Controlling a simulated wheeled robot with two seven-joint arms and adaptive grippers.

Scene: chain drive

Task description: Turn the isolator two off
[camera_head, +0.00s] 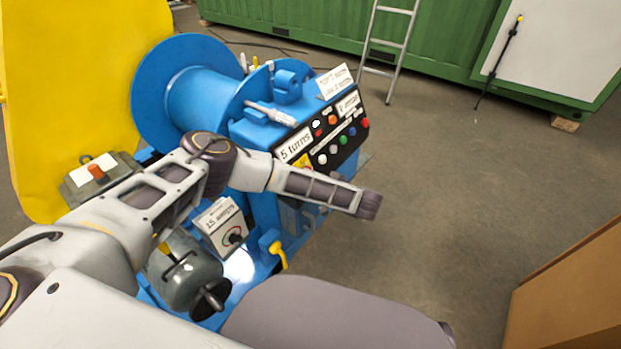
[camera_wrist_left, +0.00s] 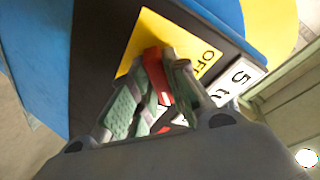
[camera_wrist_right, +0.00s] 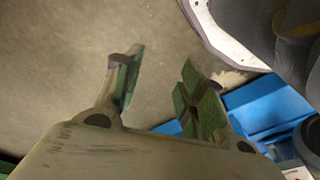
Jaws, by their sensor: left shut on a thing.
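A rotary isolator with a red handle (camera_wrist_left: 156,72) on a yellow plate (camera_wrist_left: 150,32) marked OFF shows in the left wrist view. Its number is not readable. My left gripper (camera_wrist_left: 158,82) is shut on the red handle, with green finger pads on either side of it. In the head view a corner of the yellow plate (camera_head: 305,160) shows beside the "5 turns" label (camera_head: 295,145); my left arm hides the handle and the left fingertips. My right gripper (camera_wrist_right: 166,68) is open and empty above the floor, beside blue machine parts; its fingers are not visible in the head view.
The black control panel (camera_head: 345,138) carries several coloured buttons. The blue drum (camera_head: 195,95) stands behind my left arm. A grey box with an orange switch (camera_head: 97,172), a dial box (camera_head: 232,238) and a yellow lever (camera_head: 278,255) are nearby.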

